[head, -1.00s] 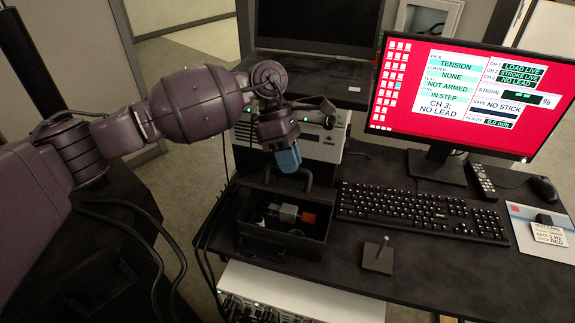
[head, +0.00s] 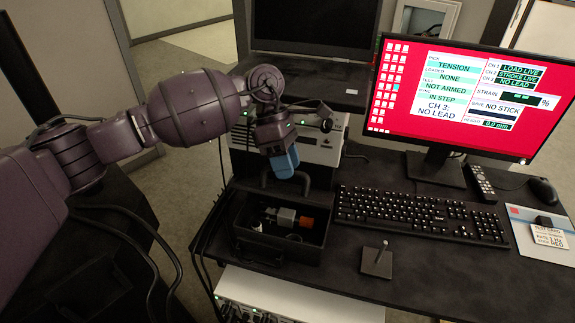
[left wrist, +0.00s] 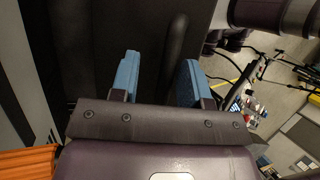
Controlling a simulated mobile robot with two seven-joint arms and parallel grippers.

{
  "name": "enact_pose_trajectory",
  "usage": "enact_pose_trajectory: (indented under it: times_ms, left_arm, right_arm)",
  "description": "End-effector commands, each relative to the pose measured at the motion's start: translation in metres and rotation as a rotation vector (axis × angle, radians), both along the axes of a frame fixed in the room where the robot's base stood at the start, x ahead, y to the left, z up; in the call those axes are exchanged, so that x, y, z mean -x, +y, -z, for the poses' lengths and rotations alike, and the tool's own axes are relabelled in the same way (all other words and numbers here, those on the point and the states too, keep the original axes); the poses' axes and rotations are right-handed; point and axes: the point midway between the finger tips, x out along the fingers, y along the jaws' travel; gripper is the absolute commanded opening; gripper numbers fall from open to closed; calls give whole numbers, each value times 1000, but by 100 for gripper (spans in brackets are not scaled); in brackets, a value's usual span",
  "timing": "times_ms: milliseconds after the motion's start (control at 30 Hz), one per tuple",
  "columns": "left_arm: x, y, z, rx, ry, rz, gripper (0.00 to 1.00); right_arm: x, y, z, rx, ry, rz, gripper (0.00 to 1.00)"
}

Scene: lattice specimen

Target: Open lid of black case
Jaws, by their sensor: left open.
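The black case (head: 279,248) sits on the dark desk left of the keyboard. Its lid (head: 312,202) stands raised at the back, with the handle (head: 265,178) at its top. The inside shows, holding a grey and orange piece (head: 287,217). My left gripper (head: 286,164), with blue fingertips, is just above and at the lid's top edge near the handle. In the left wrist view its two blue fingers (left wrist: 158,82) are apart, and a dark bar shows near them. Whether they touch the lid is unclear. My right gripper is in no view.
A keyboard (head: 420,215) and a red-screened monitor (head: 460,95) are to the right. A small stand with a post (head: 377,262) is in front. A grey instrument box (head: 322,148) stands behind the case. Cables hang at the case's left.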

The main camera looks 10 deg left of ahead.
Motion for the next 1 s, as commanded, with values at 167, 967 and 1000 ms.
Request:
enact_pose_trajectory:
  times_ms: [167, 967, 1000]
  left_arm:
    - [-11, 9, -25, 0, -5, -3, 42]
    - [-36, 33, -89, -1, -2, 0, 42]
    - [-36, 33, -89, -1, -2, 0, 42]
  right_arm:
    - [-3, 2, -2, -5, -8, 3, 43]
    - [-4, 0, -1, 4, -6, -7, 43]
    - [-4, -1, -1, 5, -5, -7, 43]
